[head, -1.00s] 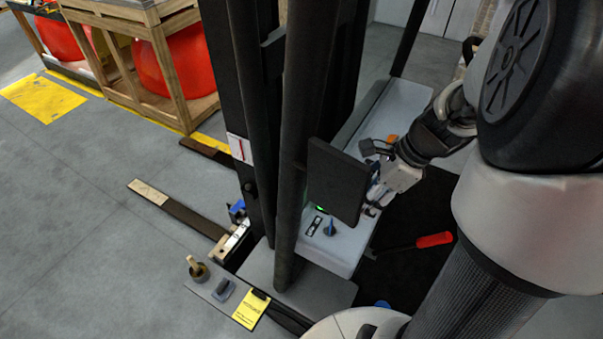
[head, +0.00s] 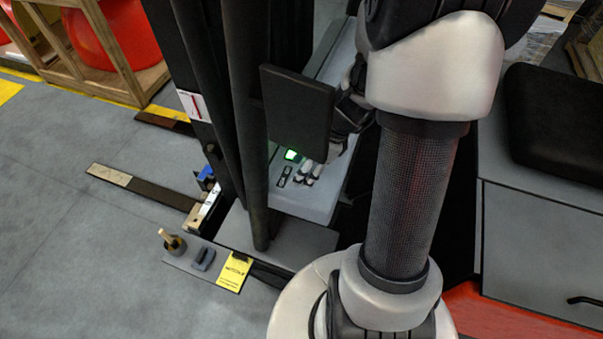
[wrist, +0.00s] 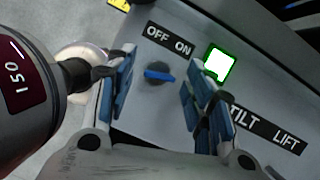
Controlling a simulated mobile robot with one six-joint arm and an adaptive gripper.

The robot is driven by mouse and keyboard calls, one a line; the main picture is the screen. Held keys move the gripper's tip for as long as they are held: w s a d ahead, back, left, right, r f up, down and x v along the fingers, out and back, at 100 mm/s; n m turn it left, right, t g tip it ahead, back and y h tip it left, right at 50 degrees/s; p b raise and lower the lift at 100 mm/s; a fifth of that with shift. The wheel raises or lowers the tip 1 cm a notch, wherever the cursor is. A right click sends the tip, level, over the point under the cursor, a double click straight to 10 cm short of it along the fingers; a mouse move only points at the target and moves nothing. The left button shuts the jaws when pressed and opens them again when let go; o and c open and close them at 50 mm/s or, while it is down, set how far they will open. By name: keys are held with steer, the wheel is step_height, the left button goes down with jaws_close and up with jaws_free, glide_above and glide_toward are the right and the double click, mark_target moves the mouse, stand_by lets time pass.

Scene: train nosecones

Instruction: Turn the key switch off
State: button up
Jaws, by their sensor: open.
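The key switch is a blue knob (wrist: 158,74) on a grey panel in the wrist view, just below a black label (wrist: 169,39) reading OFF and ON. The knob's handle lies roughly crosswise in that view. My gripper (wrist: 158,85) is open, with blue-padded fingers on either side of the knob and apart from it.
A green-edged lit square (wrist: 220,64) sits right of the knob, with a TILT and LIFT label (wrist: 265,129) below. A dark screen (head: 297,108) and mast post (head: 251,140) stand close by.

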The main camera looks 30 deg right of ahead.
steer(key=shift+x, duration=0.75)
steer(key=shift+c, duration=0.3)
steer(key=c, duration=1)
